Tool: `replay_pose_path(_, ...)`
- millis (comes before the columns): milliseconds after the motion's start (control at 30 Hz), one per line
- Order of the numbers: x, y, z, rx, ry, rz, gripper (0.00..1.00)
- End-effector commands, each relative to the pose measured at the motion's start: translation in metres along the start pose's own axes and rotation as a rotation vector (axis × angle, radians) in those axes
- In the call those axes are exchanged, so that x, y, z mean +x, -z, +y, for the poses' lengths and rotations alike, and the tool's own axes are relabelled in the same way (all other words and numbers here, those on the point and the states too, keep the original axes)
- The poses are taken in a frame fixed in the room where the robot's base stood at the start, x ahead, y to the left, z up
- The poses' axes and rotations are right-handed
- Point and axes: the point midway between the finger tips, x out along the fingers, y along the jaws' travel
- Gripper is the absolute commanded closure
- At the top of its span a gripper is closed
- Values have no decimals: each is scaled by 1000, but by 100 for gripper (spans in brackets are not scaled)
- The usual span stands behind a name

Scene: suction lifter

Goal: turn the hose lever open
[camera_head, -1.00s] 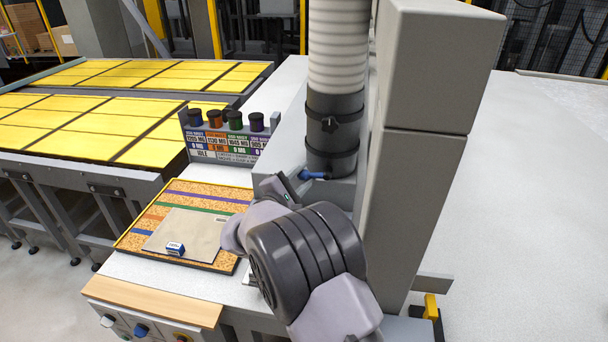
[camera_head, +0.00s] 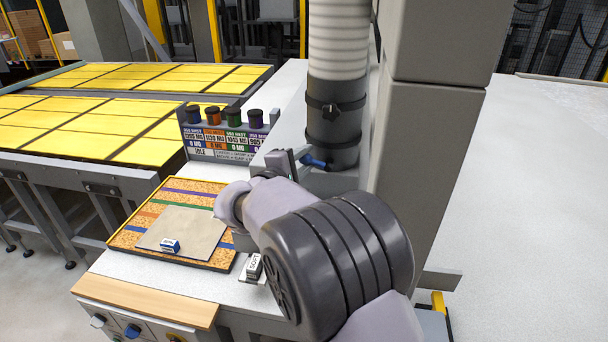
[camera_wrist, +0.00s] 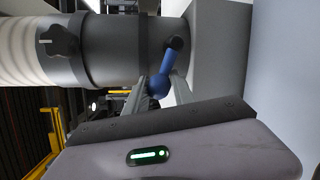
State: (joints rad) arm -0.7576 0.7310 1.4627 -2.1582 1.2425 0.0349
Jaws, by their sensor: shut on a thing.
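The hose lever is a short blue handle (camera_head: 316,162) low on the dark collar of the hose (camera_head: 333,125). In the wrist view the blue lever (camera_wrist: 160,82) slants from a dark pivot at upper right down to a rounded end. My gripper (camera_wrist: 158,90) has a finger on each side of that end and is shut on it. In the head view my gripper (camera_head: 298,157) meets the lever from the left, and my wrist hides part of it. The hose's ribbed white upper part (camera_head: 339,40) rises above the collar.
A grey column (camera_head: 425,150) stands close on the right of the hose. A rack of several dark pots (camera_head: 222,118) is behind left. A cork tray (camera_head: 125,238) with a beige sheet and a small blue-and-white box lies left. A small labelled block (camera_head: 254,266) sits beside my arm.

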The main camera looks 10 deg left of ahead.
Motion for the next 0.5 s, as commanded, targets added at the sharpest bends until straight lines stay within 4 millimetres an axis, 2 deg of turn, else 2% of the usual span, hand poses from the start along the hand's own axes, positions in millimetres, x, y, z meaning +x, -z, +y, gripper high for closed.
replay_pose_path(500,3,-19,16,393,105,76,100)
